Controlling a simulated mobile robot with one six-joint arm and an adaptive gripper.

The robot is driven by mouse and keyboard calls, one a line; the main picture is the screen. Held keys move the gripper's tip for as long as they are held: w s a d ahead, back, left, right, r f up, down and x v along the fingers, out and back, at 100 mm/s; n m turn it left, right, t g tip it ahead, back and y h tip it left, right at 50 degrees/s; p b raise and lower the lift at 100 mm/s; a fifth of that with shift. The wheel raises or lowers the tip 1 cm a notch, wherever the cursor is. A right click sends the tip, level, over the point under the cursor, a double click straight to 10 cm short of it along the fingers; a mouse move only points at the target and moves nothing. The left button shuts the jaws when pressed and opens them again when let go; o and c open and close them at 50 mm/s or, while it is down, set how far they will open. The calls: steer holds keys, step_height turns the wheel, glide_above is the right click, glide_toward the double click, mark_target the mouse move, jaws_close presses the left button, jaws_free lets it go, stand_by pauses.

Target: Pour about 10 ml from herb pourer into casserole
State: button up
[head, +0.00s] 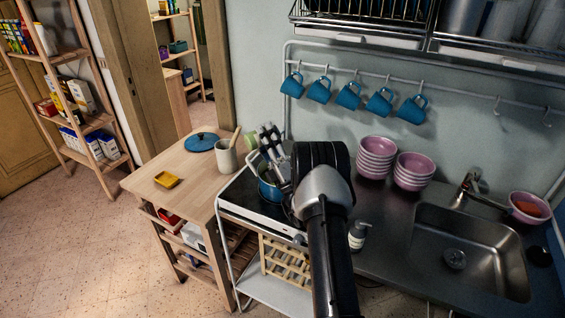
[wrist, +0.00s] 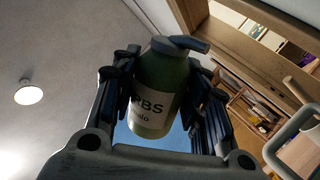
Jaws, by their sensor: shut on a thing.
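My gripper (wrist: 165,85) is shut on the herb pourer (wrist: 158,90), a green bottle with a pale label and a dark spouted cap. The fingers grip it from both sides in the wrist view. In the head view my gripper (head: 268,140) is above the stove's left part, and a light green bit of the pourer (head: 250,139) seems to show beside it. The blue casserole (head: 267,191) stands on the stove, below my gripper and partly hidden by my arm. I cannot tell the pourer's exact tilt or whether anything flows from it.
A wooden table (head: 150,188) at left holds a blue lid (head: 201,142), a yellow dish (head: 167,180) and a utensil crock (head: 226,157). Pink bowl stacks (head: 376,158) and a sink (head: 470,250) are to the right. Blue mugs (head: 348,96) hang from a rail behind.

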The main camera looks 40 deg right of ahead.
steer(key=shift+d+f+m+h+b, duration=0.1)
steer(key=shift+m+h+b, duration=0.05)
steer(key=shift+m+h, duration=0.4)
steer(key=shift+d+f+m+h+b, duration=0.1)
steer(key=shift+m+h+b, duration=0.05)
steer(key=shift+m+h, duration=0.35)
